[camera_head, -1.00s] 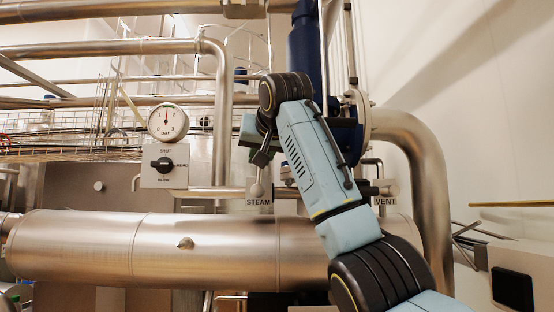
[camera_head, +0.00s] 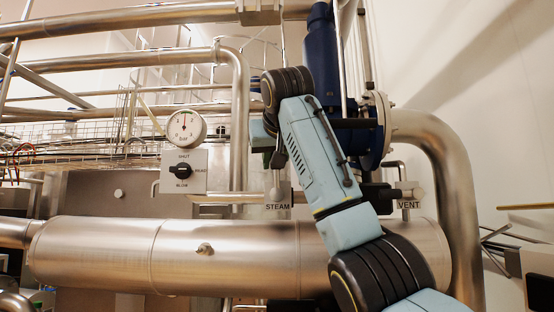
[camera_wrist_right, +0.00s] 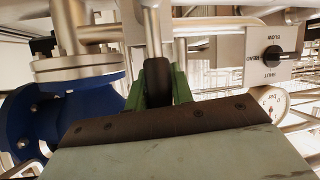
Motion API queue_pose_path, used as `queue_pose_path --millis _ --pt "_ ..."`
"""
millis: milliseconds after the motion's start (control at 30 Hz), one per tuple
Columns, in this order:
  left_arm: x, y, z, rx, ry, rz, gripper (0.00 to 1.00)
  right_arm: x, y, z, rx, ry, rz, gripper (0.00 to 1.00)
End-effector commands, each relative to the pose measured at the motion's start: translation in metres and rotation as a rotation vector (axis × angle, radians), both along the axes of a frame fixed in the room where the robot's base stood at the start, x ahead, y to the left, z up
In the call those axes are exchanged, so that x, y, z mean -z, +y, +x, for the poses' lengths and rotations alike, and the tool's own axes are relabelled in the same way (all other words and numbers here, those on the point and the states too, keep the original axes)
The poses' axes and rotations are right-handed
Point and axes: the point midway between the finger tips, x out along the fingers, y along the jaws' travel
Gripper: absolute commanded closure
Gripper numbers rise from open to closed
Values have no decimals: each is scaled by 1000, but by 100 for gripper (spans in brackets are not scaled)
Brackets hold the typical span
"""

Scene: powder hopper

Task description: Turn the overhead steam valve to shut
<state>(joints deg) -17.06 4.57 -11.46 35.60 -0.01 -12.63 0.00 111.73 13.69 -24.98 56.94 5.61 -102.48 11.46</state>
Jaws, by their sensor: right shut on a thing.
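The steam valve is on the thin pipe at the plate marked STEAM (camera_head: 278,207) in the head view. My right arm covers part of it. My right gripper (camera_head: 277,158) is just above the plate, partly hidden behind my arm. In the right wrist view its green fingers (camera_wrist_right: 160,88) are shut on a black handle grip (camera_wrist_right: 156,78), which sits on a metal stem (camera_wrist_right: 152,32). The handle's exact angle is hard to read. My left gripper is not in view.
A VENT plate (camera_head: 409,204) is to the right. A large steel pipe (camera_head: 120,254) runs below. A blue flanged body (camera_head: 323,50) stands behind my arm.

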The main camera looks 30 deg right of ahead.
Motion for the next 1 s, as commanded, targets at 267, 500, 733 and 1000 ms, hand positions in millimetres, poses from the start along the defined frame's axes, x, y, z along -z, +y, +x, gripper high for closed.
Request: queue_pose_path --millis 267,500,733,1000 --pt "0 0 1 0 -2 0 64 1 5 2 -12 3 -6 57" --pt "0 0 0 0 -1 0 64 1 4 2 -9 1 -3 57" --pt "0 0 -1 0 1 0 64 1 3 1 -7 2 -2 57" --pt "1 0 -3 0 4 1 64 0 3 -1 -5 0 -1 57"
